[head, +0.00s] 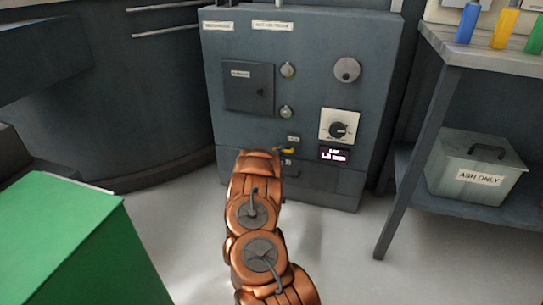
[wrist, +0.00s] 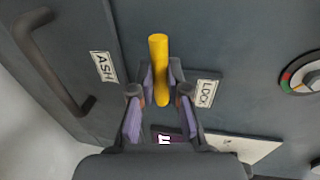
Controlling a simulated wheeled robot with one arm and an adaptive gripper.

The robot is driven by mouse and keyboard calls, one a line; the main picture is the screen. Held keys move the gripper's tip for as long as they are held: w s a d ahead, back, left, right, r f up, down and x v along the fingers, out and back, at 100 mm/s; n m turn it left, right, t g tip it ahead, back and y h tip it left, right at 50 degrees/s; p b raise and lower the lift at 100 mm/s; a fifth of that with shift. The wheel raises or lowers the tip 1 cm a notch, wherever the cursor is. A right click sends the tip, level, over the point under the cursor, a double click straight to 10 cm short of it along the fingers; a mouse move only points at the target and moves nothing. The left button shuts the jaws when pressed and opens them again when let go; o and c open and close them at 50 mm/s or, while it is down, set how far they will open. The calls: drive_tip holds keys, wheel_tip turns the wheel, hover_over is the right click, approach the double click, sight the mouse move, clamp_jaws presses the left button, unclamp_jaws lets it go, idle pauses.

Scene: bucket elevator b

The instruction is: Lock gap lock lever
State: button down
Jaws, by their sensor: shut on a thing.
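The gap lock lever is a yellow rod (wrist: 158,60) in the wrist view, standing out from the grey cabinet face beside a "LOCK" label (wrist: 207,92). My gripper (wrist: 160,88) has its two purple-padded fingers on either side of the lever and is shut on it. In the head view a small part of the yellow lever (head: 288,150) shows low on the cabinet, just past the end of my copper arm. My gripper is mostly hidden behind the arm there.
The grey cabinet (head: 225,120) carries a dial (head: 338,127) and a small display (head: 333,154) right of the lever. A dark handle (wrist: 50,70) and an "ASH" label (wrist: 103,67) are at left in the wrist view. A green box (head: 70,240) stands at left; a shelf with an ash bin (head: 450,165) stands at right.

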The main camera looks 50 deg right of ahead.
idle(0.3)
drive_tip(key=shift+r, duration=0.1)
drive_tip(key=c, duration=1.1)
unclamp_jaws()
drive_tip(key=shift+c, duration=0.2)
drive_tip(key=v, duration=1.2)
